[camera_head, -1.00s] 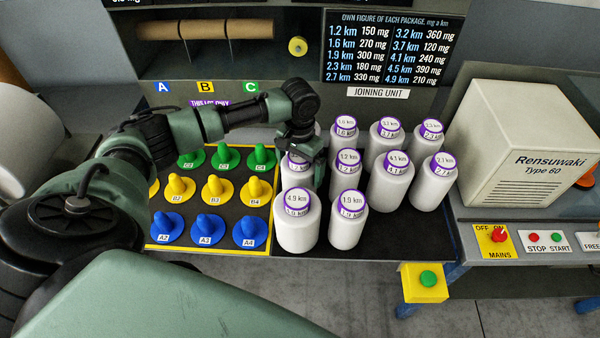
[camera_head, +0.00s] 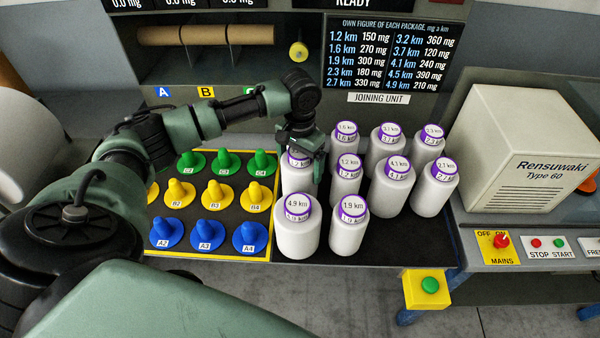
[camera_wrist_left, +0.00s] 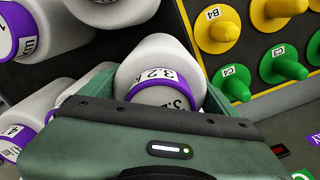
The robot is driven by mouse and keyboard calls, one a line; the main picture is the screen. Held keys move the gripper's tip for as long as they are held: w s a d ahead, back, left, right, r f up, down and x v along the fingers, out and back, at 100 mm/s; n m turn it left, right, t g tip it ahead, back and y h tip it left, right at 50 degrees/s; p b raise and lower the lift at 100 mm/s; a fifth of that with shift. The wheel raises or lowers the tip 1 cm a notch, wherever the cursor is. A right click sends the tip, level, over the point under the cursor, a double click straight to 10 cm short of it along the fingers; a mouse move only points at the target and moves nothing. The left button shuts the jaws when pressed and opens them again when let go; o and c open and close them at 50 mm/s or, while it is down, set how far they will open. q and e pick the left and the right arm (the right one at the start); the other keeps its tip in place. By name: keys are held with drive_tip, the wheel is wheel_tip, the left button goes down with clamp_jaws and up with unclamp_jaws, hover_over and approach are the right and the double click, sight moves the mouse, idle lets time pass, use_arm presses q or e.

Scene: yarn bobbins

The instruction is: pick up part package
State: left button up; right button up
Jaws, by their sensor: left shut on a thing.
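The packages are white bobbins with purple-ringed caps and km labels, standing in a group on a dark surface. My left gripper (camera_head: 303,152) points down at the back left of the group and is shut on one package (camera_head: 297,181). In the left wrist view this held package (camera_wrist_left: 150,58) reads 3.2 k, and it sits between the jaws. The 4.9 km package (camera_head: 297,232) and the 1.9 km package (camera_head: 348,228) stand in front of it. My right gripper is not in view.
A board with green, yellow and blue pegs (camera_head: 208,198) lies left of the packages. The Rensuwaki machine (camera_head: 525,140) stands to the right, with a switch panel (camera_head: 500,247) below. A package figure sign (camera_head: 388,55) is behind. More packages (camera_head: 434,185) crowd the right side.

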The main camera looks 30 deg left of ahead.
use_arm(q)
wheel_tip(320, 180, up, 17)
drive_tip(key=b, duration=0.2)
drive_tip(key=shift+d+f, duration=0.1)
drive_tip(key=shift+f, duration=0.05)
